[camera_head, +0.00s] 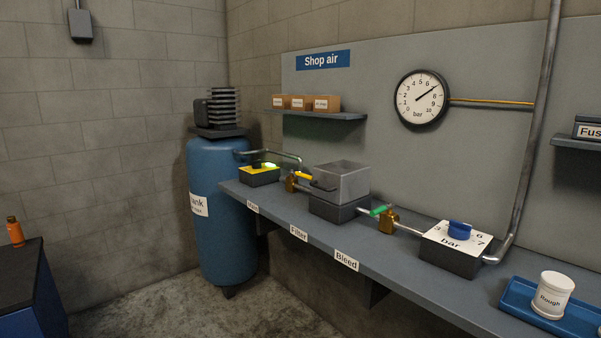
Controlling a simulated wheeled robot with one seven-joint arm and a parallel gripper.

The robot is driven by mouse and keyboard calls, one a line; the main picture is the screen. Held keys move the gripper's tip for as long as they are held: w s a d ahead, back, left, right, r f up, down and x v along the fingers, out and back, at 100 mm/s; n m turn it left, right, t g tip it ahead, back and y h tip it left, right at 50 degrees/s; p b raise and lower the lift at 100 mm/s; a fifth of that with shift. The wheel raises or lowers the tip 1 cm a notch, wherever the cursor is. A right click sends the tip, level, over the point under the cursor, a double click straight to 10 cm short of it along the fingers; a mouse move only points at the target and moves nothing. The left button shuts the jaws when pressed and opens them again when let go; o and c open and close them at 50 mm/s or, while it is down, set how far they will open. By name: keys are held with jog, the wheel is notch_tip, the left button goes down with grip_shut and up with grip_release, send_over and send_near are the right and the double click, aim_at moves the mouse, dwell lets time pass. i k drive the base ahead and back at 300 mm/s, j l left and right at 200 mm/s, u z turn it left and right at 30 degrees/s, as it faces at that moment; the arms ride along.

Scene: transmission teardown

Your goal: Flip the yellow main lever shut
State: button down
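The yellow main lever (304,176) sits on a small brass valve (291,184) on the grey bench, behind the "Main" label (252,206). The lever appears to lie roughly along the pipe line. It is small in this view, so its exact angle is hard to tell. A yellow-topped box (260,179) with a black part and a lit green lamp (269,165) stands just left of the valve. My gripper is not in view.
Right of the lever stand a clear-walled filter box (341,181), a green lever (379,210) on a brass valve, and a blue knob (460,229) on a dial box. A gauge (422,98) hangs above. A blue tank (222,215) stands left. The floor in front is clear.

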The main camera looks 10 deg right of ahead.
aim_at(302, 175)
jog(key=u, duration=0.9)
jog(key=i+u, duration=0.1)
jog(key=i, duration=0.65)
jog(key=i+l+u, duration=0.1)
jog(key=i, duration=0.7)
jog(key=i+l+u, duration=0.1)
jog(key=i, duration=0.65)
jog(key=i+j+u, duration=0.1)
jog(key=i+u, duration=0.15)
jog(key=u, duration=0.15)
jog(key=i+u, duration=0.25)
jog(key=u, duration=0.15)
jog(key=i+u, duration=0.35)
jog(key=i+l+u, duration=0.15)
jog(key=u, duration=0.25)
jog(key=i+u, duration=0.2)
jog(key=z, duration=3.4)
